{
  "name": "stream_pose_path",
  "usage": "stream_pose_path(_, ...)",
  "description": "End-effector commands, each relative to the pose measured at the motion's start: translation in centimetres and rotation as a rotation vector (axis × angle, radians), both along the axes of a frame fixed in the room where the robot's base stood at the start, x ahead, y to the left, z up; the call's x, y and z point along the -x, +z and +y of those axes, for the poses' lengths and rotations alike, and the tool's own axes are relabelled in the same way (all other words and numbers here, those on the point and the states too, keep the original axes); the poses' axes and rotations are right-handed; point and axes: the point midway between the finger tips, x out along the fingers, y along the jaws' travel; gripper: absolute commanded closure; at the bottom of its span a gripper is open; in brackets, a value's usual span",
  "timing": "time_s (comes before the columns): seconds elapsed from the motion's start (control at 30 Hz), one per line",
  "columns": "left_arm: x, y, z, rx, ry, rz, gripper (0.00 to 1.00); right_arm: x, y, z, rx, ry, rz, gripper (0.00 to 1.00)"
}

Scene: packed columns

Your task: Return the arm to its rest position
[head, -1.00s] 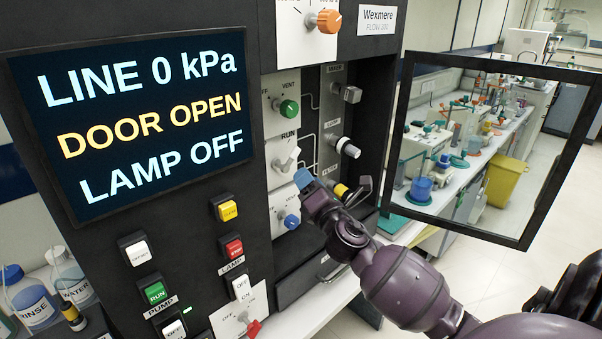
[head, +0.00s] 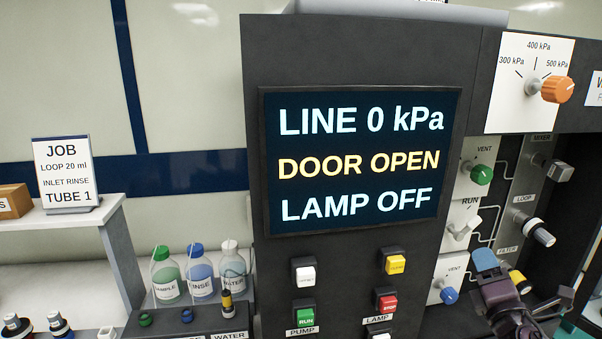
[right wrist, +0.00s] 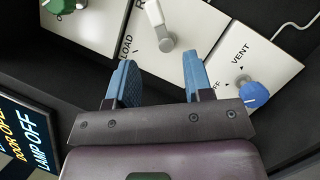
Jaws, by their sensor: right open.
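My right gripper (head: 487,264) is at the lower right of the head view, in front of the open bay of the dark machine. In the right wrist view its two blue fingers (right wrist: 158,84) stand wide apart with nothing between them. Beyond them are the grey RUN/LOAD lever (right wrist: 160,32) and the blue VENT knob (right wrist: 254,95); the fingers appear apart from both. The blue knob also shows in the head view (head: 449,295), just left of the gripper. My left gripper is not in view.
The machine's screen (head: 358,160) reads LINE 0 kPa, DOOR OPEN, LAMP OFF. A green knob (head: 481,174) and an orange knob (head: 558,89) stick out above my gripper. Several bottles stand at the left, near a JOB card (head: 67,173) on a white shelf.

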Motion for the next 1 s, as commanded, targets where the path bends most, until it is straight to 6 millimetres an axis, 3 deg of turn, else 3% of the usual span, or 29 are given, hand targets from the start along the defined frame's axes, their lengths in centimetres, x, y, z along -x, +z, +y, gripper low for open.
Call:
stream_pose_path(0.13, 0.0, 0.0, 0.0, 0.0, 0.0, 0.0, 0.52, -0.4, -2.6, 1.1, -0.43, 0.128, 0.014, 0.53)
stream_pose_path(0.27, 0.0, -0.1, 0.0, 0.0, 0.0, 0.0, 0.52, 1.2, -8.8, 3.2, -0.929, 0.196, 0.086, 0.53)
stream_pose_path(0.4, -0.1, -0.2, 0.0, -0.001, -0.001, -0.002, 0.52, 4.7, -16.3, 6.1, -1.419, 0.17, 0.164, 0.53)
stream_pose_path(0.53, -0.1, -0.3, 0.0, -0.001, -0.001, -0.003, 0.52, 9.2, -22.4, 8.9, -1.771, 0.083, 0.214, 0.53)
stream_pose_path(0.6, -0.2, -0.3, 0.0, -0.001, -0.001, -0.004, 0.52, 11.8, -25.2, 10.3, -1.907, 0.021, 0.236, 0.53)
stream_pose_path(0.73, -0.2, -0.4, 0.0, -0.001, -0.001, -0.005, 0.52, 16.3, -29.1, 12.4, -2.041, -0.088, 0.264, 0.53)
stream_pose_path(0.87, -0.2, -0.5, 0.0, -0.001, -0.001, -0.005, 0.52, 19.3, -31.0, 13.1, -2.074, -0.16, 0.273, 0.53)
stream_pose_path(1.0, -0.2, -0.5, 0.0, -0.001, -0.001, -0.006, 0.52, 20.5, -31.7, 13.0, -2.078, -0.191, 0.277, 0.53)
